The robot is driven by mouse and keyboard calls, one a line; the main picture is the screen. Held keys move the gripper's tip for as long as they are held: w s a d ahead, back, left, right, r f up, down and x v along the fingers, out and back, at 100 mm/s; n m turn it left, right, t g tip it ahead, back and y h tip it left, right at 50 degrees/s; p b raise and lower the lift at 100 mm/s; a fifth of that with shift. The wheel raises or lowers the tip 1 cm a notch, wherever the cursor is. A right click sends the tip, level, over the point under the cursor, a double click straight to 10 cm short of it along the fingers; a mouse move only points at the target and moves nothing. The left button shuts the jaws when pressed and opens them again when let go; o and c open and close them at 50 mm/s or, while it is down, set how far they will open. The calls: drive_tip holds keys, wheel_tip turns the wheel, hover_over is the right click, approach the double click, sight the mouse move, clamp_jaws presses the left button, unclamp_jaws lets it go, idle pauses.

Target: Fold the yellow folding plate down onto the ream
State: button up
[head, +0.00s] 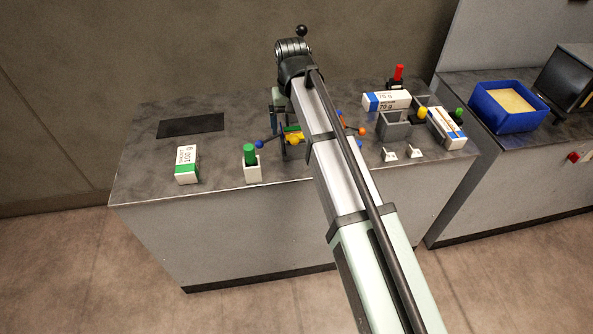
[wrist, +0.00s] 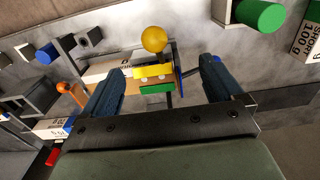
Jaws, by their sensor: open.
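The yellow folding plate (wrist: 153,71) with its round yellow knob (wrist: 154,39) shows in the wrist view between my two fingers; I cannot tell its exact angle. In the head view the yellow knob (head: 293,139) shows just left of my arm. A green strip (wrist: 157,89) lies beside the plate. A pale ream (wrist: 112,70) shows next to the plate, partly covered by my left-side finger. My gripper (wrist: 163,66) is open, with nothing between its fingers. In the head view my arm hides most of the fixture and the ream.
Grey blocks (head: 394,126) and other reams (head: 387,100) are at right. A black mat (head: 190,126) lies flat at back left.

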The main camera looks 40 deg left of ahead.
wheel_tip(320, 180, up, 6)
drive_tip(key=shift+f, duration=0.2)
idle(0.3)
idle(0.5)
